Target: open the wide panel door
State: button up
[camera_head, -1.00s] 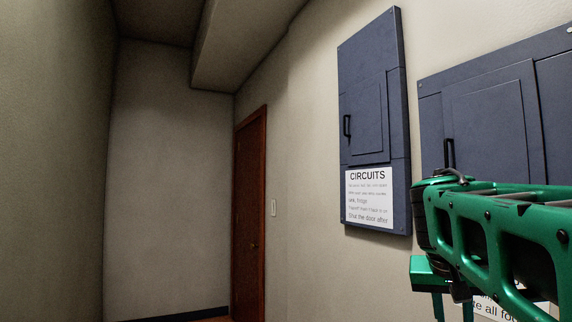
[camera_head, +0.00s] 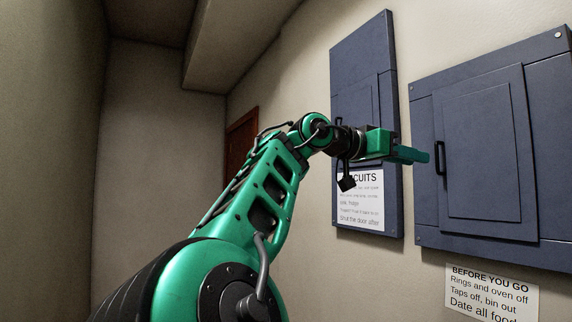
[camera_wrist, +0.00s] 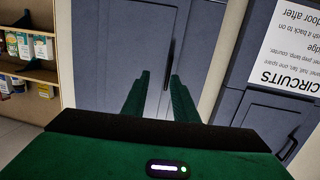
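The wide panel (camera_head: 425,215) is a dark blue-grey wall box at the right in the head view, its door (camera_head: 490,150) closed flush. A black vertical bar handle (camera_head: 440,158) is on the door's left side. My gripper (camera_head: 422,155) points at this handle from the left, its fingertips close to it. In the wrist view the panel (camera_wrist: 118,40) fills the upper middle. My gripper (camera_wrist: 160,82) is open there, with a gap between the fingers. The handle (camera_wrist: 170,77) shows near the right fingertip; I cannot tell whether they touch.
A narrow blue-grey panel (camera_head: 362,60) with a CIRCUITS sign (camera_head: 362,205) hangs left of the wide one, partly behind my arm. A notice (camera_head: 490,292) is below the wide panel. A brown door (camera_head: 240,135) is farther back. The wrist view shows shelves with goods (camera_wrist: 28,48).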

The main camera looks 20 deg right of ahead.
jog(key=w+r+g+h, duration=0.1)
jog(key=w, duration=0.2)
jog(key=m, duration=0.1)
send_near(443, 155)
jog(key=d, duration=0.5)
jog(key=shift+s+d+f+g, duration=0.1)
jog(key=shift+s+f+g, duration=0.2)
jog(key=shift+s+g, duration=0.1)
grip_shut()
jog(key=shift+w+r, duration=0.15)
jog(key=shift+w, duration=0.1)
dwell(0.9)
